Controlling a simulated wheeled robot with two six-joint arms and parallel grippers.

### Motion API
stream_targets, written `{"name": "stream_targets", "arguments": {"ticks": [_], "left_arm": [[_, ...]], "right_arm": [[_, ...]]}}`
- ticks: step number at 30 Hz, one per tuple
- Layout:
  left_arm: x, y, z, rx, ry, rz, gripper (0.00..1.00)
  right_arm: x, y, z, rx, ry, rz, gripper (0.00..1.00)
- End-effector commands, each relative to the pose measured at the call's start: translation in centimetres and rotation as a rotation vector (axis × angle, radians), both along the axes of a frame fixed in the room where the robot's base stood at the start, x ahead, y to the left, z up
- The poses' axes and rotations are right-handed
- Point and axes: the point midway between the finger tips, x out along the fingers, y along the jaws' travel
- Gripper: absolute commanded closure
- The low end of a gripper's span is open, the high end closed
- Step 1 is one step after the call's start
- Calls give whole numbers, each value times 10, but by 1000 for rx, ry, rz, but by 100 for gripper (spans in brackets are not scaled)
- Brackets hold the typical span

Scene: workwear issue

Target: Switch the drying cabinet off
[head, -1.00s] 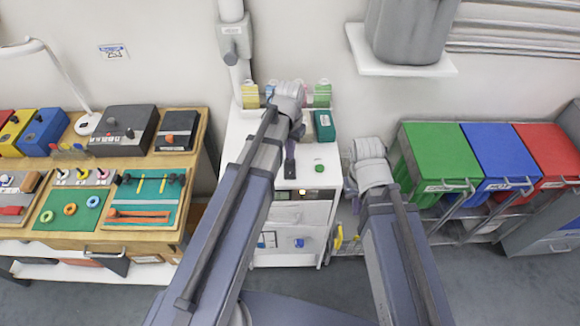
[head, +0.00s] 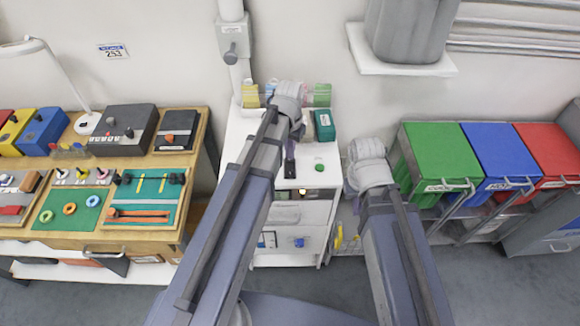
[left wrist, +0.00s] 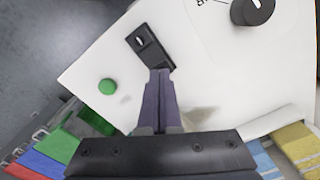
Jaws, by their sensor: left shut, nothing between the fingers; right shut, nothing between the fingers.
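The white cabinet (head: 315,203) stands in the middle of the head view, with controls on its top. A black switch (left wrist: 143,38) with a small pale mark sits on the white top in the left wrist view; it also shows in the head view (head: 290,170). A green button (left wrist: 107,87) is beside it, and a black knob (left wrist: 252,11) is at the upper right. My left gripper (left wrist: 161,72) is shut and empty, its tips at the near end of the switch; I cannot tell whether they touch. My right gripper is hidden behind its arm.
A green box (head: 324,125) and coloured rolls stand at the cabinet's back. A wooden bench (head: 85,236) with trays and devices is on the left. Green (head: 440,150), blue (head: 497,150) and red (head: 548,150) bins stand on the right.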

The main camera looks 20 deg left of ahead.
Motion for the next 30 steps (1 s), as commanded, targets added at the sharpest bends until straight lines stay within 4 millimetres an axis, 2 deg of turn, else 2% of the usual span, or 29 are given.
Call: {"name": "stream_targets", "arguments": {"ticks": [30], "left_arm": [[0,0,-16,0,0,0,100]], "right_arm": [[0,0,-15,0,0,0,100]]}}
